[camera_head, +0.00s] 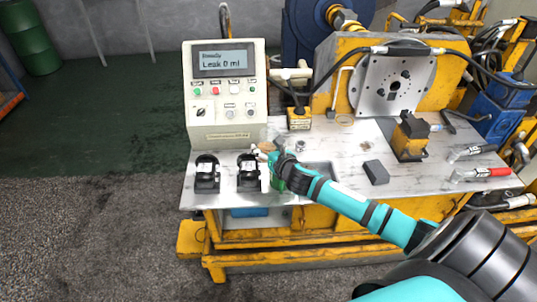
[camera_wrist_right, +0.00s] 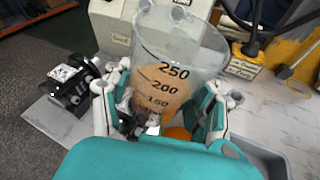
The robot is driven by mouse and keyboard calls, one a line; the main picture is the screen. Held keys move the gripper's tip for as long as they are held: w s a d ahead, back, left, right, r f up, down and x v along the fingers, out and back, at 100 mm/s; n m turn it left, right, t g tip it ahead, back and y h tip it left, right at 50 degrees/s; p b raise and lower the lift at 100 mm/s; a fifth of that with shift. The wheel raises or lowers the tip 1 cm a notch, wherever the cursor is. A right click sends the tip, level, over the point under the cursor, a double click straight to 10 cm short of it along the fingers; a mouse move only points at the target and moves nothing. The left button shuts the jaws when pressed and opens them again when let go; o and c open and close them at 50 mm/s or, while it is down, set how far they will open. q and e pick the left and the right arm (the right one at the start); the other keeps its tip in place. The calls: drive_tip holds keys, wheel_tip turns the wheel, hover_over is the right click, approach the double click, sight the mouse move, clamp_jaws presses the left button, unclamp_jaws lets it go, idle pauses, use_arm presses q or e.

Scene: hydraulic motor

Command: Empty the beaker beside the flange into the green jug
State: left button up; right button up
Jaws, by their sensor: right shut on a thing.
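My right gripper (camera_wrist_right: 165,105) is shut on a clear beaker (camera_wrist_right: 180,50) with black marks of 250, 200 and 150. Orange-brown liquid shows inside its lower part. In the head view the right gripper (camera_head: 276,152) is above the front of the bench, and the beaker there is small and mostly hidden. A green thing (camera_head: 278,184), probably the green jug, shows just below the gripper, largely covered by it. The flange (camera_head: 395,84) is a grey plate with holes at the back right, well apart from the gripper. My left gripper is not in view.
A control box (camera_head: 225,95) reading "Leak 0 ml" stands behind the gripper. Two black devices (camera_head: 207,173) (camera_head: 248,172) sit at the front left. A dark block (camera_head: 376,172) and a yellow-black part (camera_head: 410,137) lie right.

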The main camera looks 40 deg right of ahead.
drive_tip(key=shift+w+a+f+m+t+y+b, duration=0.15)
drive_tip(key=shift+m+t+b, duration=0.2)
drive_tip(key=shift+b, duration=0.5)
drive_tip(key=shift+w+a+m+t+y+b, duration=0.1)
drive_tip(key=shift+a+m+t+b, duration=0.1)
drive_tip(key=shift+m+b, duration=0.45)
drive_tip(key=shift+w+a+f+m+t+y+b, duration=0.15)
drive_tip(key=shift+m+t+b, duration=0.1)
drive_tip(key=shift+b, duration=0.75)
drive_tip(key=shift+a+f+m+t+b, duration=0.25)
drive_tip(key=shift+m+b, duration=0.3)
drive_tip(key=shift+b, duration=0.6)
drive_tip(key=shift+w+a+r+m+t+y+b, duration=0.15)
drive_tip(key=shift+m+t+y+b, duration=0.2)
drive_tip(key=shift+m+b, duration=0.25)
drive_tip(key=shift+b, duration=0.4)
drive_tip(key=shift+m+t+b, duration=0.3)
drive_tip(key=shift+m+b, duration=0.1)
drive_tip(key=shift+b, duration=0.05)
drive_tip(key=shift+b, duration=0.35)
